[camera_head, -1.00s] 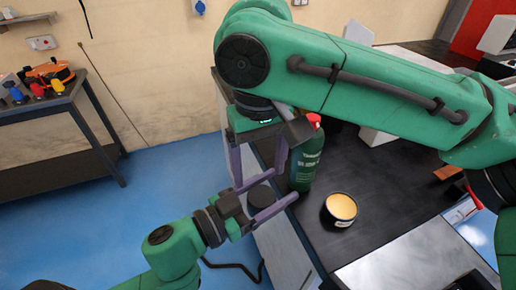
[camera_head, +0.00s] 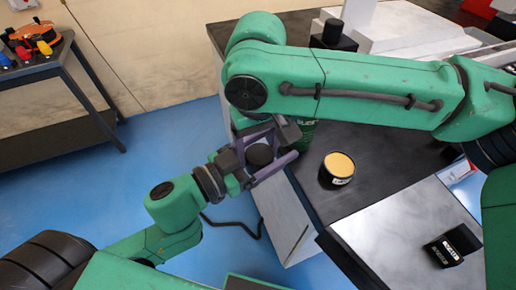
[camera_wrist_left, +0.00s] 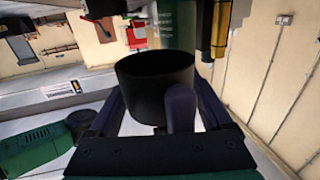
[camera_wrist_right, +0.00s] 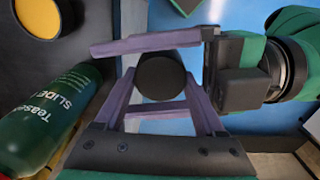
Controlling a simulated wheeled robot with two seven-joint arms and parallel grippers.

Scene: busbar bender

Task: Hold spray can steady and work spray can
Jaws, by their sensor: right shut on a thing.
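The green can with white lettering (camera_wrist_right: 48,118) and a red cap stands on the dark bench. In the head view its visible part (camera_head: 308,133) is mostly hidden behind my right arm. Between my grippers is a black cylinder (camera_wrist_right: 159,78); it also shows in the left wrist view (camera_wrist_left: 155,85). My right gripper (camera_wrist_right: 157,85) is shut on this cylinder. My left gripper (camera_head: 268,152) comes in from the side with its fingers apart on either side of the cylinder, with a small gap visible. Whether the cylinder is part of a spray can, I cannot tell.
A round tin with a yellow top (camera_head: 338,168) stands on the dark bench (camera_head: 375,140), close to the green can. A black box (camera_head: 453,246) lies on a grey plate (camera_head: 395,230). A side table (camera_head: 55,80) with tools stands at the left. Blue floor lies between.

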